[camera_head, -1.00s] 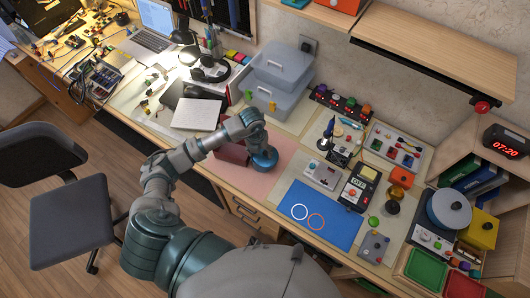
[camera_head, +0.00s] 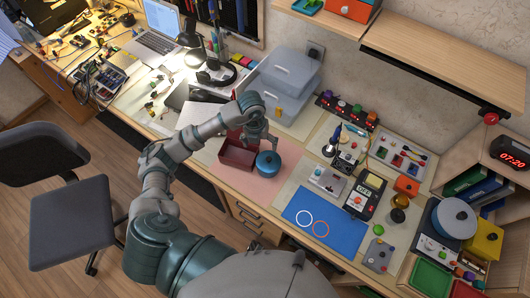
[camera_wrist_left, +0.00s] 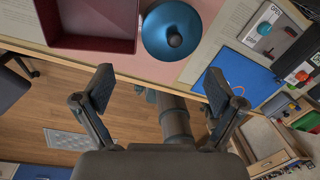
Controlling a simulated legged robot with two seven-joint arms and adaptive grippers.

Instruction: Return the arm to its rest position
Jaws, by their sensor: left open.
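My left gripper (camera_head: 262,141) is open and empty in the head view, above the worktop beside a dark red open box (camera_head: 236,156) and a round blue lidded object (camera_head: 268,164). In the left wrist view its two fingers (camera_wrist_left: 160,78) are spread wide with nothing between them. The blue object (camera_wrist_left: 172,30), with a dark knob on top, and the red box (camera_wrist_left: 92,44) lie beyond the fingertips, apart from them. Both stand on a pink mat (camera_head: 284,182). My left arm comes up from the bottom of the head view. My right gripper is not in view.
Grey bins (camera_head: 285,75) stand behind the box. A blue mat (camera_head: 325,217) with two rings and several devices lie to the right. A wooden shelf (camera_head: 450,75) overhangs the back. An office chair (camera_head: 68,222) stands at left, with open floor near it.

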